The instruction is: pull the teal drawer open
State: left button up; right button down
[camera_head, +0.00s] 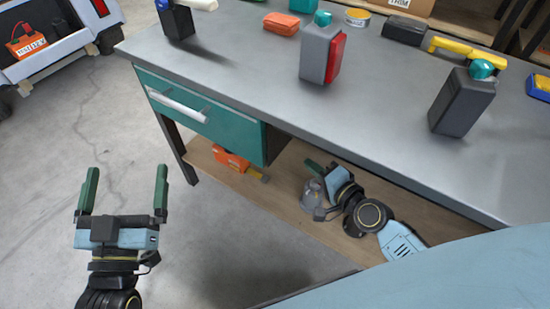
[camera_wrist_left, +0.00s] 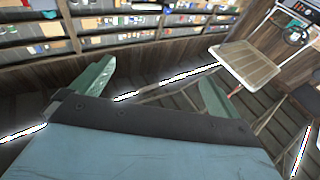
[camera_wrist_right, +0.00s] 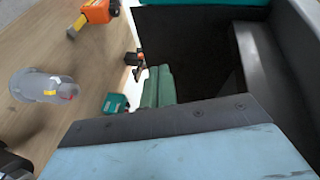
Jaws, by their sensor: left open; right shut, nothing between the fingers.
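The teal drawer (camera_head: 235,132) sits under the left end of the grey workbench, its front about flush with the bench edge, so it looks shut. A pale bar handle (camera_head: 178,106) runs across its front. My left gripper (camera_head: 127,172) is open and empty, below and left of the handle in the head view, clear of the drawer. Its spread green fingers show in the left wrist view (camera_wrist_left: 155,75), with no drawer there. My right gripper (camera_head: 315,166) is shut and empty, right of the drawer below the worktop. Its closed fingers show in the right wrist view (camera_wrist_right: 158,75).
The lower wooden shelf (camera_head: 290,200) holds an orange tool (camera_head: 230,160) and a grey, translucent container (camera_head: 313,196) close to my right gripper. Bottles and tools stand on the worktop (camera_head: 240,60). The concrete floor (camera_head: 90,120) left of the bench is clear.

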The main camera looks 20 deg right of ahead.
jog(key=m+t+y+b, duration=0.2)
jog(key=b, duration=0.1)
send_near(269, 127)
jog(key=x, duration=0.6)
jog(key=shift+w+a, duration=0.15)
jog(key=shift+a, duration=0.05)
pick_arm(q)
jog(key=s+a+r+t+h, duration=0.1)
jog(key=s+r+t, duration=0.2)
jog(key=r, duration=0.5)
jog(key=shift+s+r, duration=0.2)
jog(key=shift+s, duration=0.6)
pick_arm(e)
jog(key=shift+s+a, duration=0.4)
jog(key=shift+a, duration=0.05)
